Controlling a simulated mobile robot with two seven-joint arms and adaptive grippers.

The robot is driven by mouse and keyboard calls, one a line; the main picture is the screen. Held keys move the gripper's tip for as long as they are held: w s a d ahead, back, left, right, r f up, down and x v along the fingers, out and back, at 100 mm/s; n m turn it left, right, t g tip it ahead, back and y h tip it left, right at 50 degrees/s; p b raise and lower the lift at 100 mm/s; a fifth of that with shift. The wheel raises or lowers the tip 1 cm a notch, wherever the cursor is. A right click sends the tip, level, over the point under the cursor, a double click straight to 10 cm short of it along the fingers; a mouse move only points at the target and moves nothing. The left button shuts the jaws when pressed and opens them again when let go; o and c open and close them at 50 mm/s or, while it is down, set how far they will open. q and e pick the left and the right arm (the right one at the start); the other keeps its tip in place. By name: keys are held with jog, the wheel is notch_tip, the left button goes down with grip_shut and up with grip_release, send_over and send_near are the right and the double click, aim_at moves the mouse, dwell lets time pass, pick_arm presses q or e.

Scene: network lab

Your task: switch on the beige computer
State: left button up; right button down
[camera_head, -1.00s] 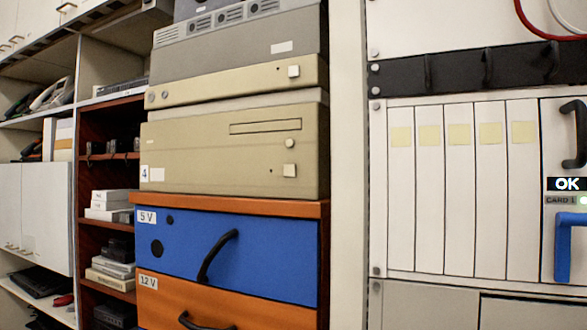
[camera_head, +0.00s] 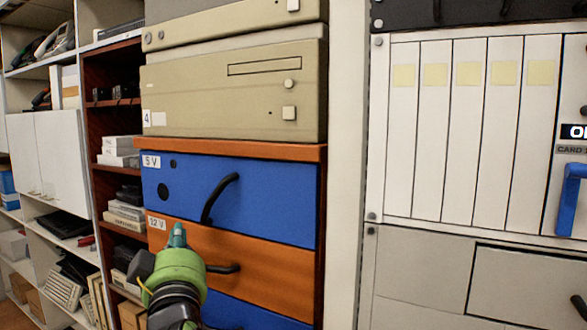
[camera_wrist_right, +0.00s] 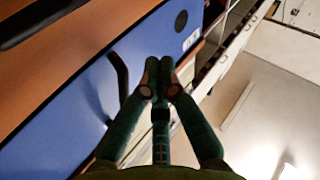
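A beige computer (camera_head: 215,105) with a label "4" lies flat on the wooden top of a drawer cabinet in the head view. Its front has a slot, a round button (camera_head: 289,83) and a square button (camera_head: 289,113) at the right. Another beige case (camera_head: 225,27) sits on top of it, cut off by the frame's top edge. My right gripper (camera_head: 178,232), green with dark tips, is below the computer, in front of the orange drawer. In the wrist view its fingertips (camera_wrist_right: 160,75) are together with nothing visible between them. My left gripper is not in view.
The cabinet has a blue "5 V" drawer (camera_head: 270,205) and an orange "12 V" drawer (camera_head: 285,270), with protruding black handles. Shelves with boxes (camera_head: 122,150) stand left. A white panel rack (camera_head: 460,140) with a blue handle (camera_head: 570,195) stands right.

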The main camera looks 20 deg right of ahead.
aim_at(289, 113)
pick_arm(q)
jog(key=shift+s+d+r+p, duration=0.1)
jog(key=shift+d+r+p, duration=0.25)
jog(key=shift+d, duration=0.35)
pick_arm(e)
jog(key=s+d+r+m+t+h, duration=0.1)
jog(key=s+d+r+m+h, duration=0.2)
jog(key=s+r, duration=0.5)
jog(key=s+d+r+m+t+h, duration=0.1)
jog(key=s+d+r+m+h, duration=0.2)
jog(key=s+r, duration=0.6)
notch_tip(289, 113, up, 3)
jog(key=shift+d+f+m+t+h, duration=0.1)
jog(key=shift+d+m+t+h, duration=0.3)
jog(key=shift+m, duration=0.3)
jog(key=shift+w+d, duration=0.1)
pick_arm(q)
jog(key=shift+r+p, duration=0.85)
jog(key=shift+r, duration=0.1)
pick_arm(e)
jog(key=shift+w+d, duration=0.9)
jog(key=shift+d, duration=0.2)
jog(key=shift+w+d, duration=0.85)
jog(key=shift+d, duration=0.3)
jog(key=shift+w+d, duration=0.9)
jog(key=shift+d, duration=0.2)
jog(key=shift+w+d, duration=0.1)
